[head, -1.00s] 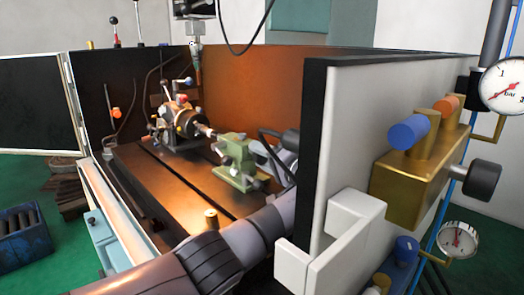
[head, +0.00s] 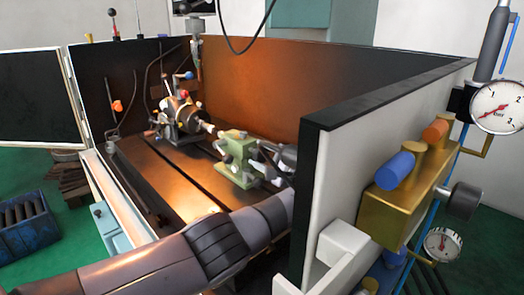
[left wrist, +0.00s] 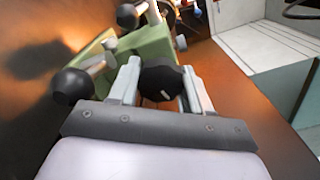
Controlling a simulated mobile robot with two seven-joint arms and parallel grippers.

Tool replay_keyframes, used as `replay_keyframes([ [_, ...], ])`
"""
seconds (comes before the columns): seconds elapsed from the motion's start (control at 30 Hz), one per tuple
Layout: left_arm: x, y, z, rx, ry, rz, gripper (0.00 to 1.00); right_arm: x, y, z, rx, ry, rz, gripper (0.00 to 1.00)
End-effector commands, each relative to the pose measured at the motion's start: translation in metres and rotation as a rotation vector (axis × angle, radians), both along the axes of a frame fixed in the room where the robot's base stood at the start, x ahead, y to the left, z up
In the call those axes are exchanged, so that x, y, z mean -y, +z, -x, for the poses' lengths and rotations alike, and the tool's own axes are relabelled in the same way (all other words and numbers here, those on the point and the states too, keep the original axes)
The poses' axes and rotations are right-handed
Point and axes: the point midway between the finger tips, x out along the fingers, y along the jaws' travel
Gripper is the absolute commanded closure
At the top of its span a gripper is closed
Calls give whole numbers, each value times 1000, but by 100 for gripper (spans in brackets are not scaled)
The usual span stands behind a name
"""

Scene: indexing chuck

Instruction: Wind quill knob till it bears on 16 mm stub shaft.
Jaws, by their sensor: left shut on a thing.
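The quill knob (left wrist: 164,88) is black with a white mark and sits between the fingers of my left gripper (left wrist: 161,76), shut on it. The green tailstock (head: 238,160) stands on the machine table, just beyond that gripper; its green body (left wrist: 146,48) also shows in the left wrist view. The chuck (head: 180,115) stands farther back. A pale stub shaft (head: 207,127) points from it towards the tailstock. A small gap seems to lie between shaft and tailstock, but the contact point is too small to judge. My right gripper is out of view.
A white and black enclosure wall (head: 350,150) stands close to the right of my left arm. Brass valves (head: 400,208) and gauges (head: 502,106) are on its outer side. Black ball-ended handles (left wrist: 72,86) stick out beside the fingers. The table's front left is clear.

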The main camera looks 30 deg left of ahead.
Motion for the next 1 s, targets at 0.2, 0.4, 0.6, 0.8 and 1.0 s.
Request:
replay_keyframes([
  [0.2,1,1,0,-195,-3,-67,82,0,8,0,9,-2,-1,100],
  [0.4,1,1,0,-374,-3,-130,82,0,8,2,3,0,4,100],
  [0.6,2,0,0,-553,-4,-191,82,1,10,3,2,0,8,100],
  [0.8,2,0,0,-732,-3,-254,82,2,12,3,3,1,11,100],
  [1.0,1,-1,0,-912,-4,-316,82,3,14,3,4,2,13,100],
])
